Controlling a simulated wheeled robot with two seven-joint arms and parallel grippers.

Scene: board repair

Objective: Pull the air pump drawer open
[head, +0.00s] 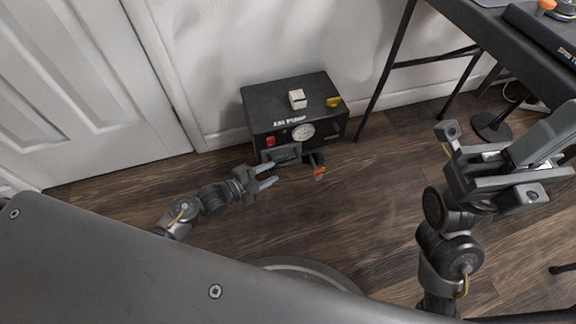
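The black air pump (266,102) stands on the floor against the wall, with a gauge and a red switch on its front. A grey panel (282,151), which looks like the drawer front, is low on the pump's front left. It looks closed, and a dark handle-like bar shows on it. My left gripper (272,174) is open just in front of this panel, its fingers pointing toward it. I cannot tell whether they touch the bar.
A small pale block (297,99) and a yellow piece (333,101) are on top of the pump. An orange-handled part (319,172) sticks out at its front. A dark table (485,36) stands at the upper right. Wood floor in front is clear.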

